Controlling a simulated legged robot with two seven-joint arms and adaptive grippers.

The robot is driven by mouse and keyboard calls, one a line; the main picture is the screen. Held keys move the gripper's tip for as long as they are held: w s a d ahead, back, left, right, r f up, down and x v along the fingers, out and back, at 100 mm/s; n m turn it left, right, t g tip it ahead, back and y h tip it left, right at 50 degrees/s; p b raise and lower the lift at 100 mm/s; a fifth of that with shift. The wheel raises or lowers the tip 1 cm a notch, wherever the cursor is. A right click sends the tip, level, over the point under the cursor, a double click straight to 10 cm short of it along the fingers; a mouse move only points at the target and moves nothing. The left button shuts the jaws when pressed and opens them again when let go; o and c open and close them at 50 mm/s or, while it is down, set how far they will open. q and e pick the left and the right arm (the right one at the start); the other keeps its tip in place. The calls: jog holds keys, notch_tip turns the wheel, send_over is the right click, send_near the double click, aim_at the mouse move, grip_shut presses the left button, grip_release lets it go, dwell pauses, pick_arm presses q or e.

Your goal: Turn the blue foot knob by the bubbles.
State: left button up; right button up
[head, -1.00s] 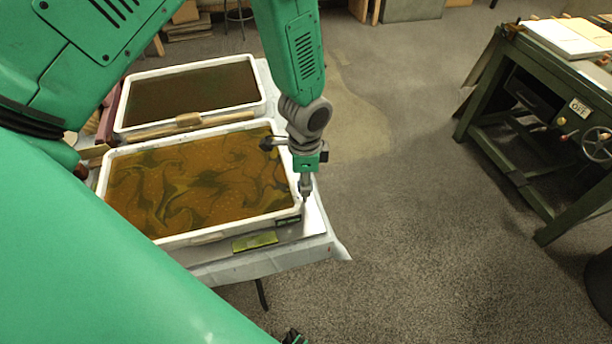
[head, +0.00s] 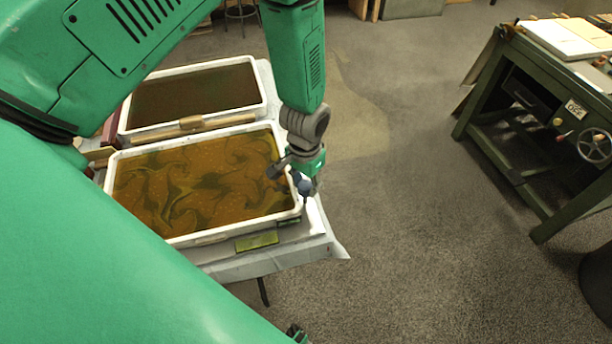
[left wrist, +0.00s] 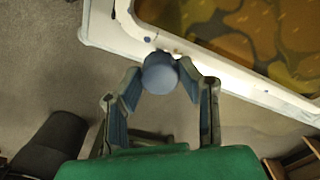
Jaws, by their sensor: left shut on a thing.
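The blue foot knob (left wrist: 160,73) is a round, smooth cap in the middle of the left wrist view. It also shows as a small dark blue ball in the head view (head: 305,188), by the near right corner of the front tray (head: 212,236). My left gripper (left wrist: 160,82) is shut on the knob, one finger on each side; in the head view it shows at that corner (head: 303,178). The tray holds orange-brown liquid with dark swirls. I cannot make out the bubbles for sure. My right gripper is not in view.
A second tray (head: 262,92) with dark liquid stands behind. A wooden bar (head: 190,123) lies between the trays. A yellow-green piece (head: 257,241) lies at the front edge of the white-covered table (head: 305,255). A green workbench (head: 540,205) stands right, with open floor between.

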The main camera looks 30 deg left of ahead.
aim_at(306, 184)
pick_arm(q)
jog(key=shift+w+n, duration=0.15)
jog(key=shift+n, duration=0.45)
jog(key=o, duration=1.1)
jog(key=shift+o, duration=0.2)
jog(key=shift+r, duration=0.3)
notch_tip(306, 184, up, 11)
jog(key=shift+r, duration=0.15)
